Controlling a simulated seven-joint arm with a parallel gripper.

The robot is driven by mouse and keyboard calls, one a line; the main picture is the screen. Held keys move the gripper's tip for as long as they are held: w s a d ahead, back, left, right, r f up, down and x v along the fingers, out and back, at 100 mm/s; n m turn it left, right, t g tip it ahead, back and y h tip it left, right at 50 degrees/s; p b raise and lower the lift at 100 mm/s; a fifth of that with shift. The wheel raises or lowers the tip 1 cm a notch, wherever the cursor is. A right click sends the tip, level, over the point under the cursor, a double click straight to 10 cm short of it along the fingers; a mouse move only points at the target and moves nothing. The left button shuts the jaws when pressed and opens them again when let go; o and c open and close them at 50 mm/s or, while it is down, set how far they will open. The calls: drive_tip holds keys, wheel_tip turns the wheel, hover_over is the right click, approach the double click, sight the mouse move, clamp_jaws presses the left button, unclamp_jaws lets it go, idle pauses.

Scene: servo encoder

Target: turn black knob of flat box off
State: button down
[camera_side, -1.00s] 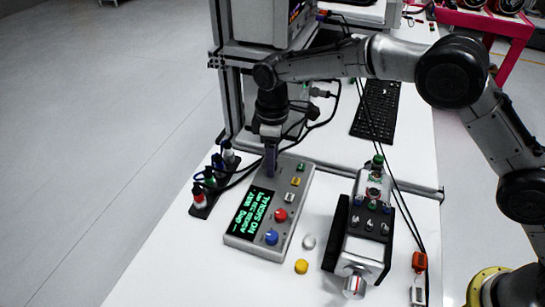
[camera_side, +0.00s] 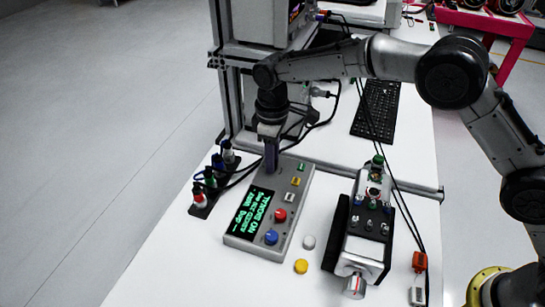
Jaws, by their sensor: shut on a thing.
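The flat grey box (camera_side: 287,229) lies on the white table, with a dark screen (camera_side: 251,212) showing green text. A red button (camera_side: 280,215), a blue button (camera_side: 271,237) and small yellow, white and green switches sit on its right side. My gripper (camera_side: 271,168) points straight down at the far end of the box, above the screen. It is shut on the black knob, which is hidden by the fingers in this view.
A black rack with plugs and cables (camera_side: 211,185) stands left of the box. A servo unit on a black stand (camera_side: 366,232) is at the right. A yellow cap (camera_side: 301,266) and a white cap (camera_side: 309,242) lie between. A frame post rises close behind my gripper.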

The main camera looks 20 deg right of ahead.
drive_tip(key=m, duration=0.6)
drive_tip(key=shift+r+m, duration=0.1)
drive_tip(key=shift+m, duration=0.3)
idle(0.4)
drive_tip(key=c, duration=0.6)
unclamp_jaws()
wheel_tip(320, 180, up, 14)
drive_tip(key=shift+f, duration=0.1)
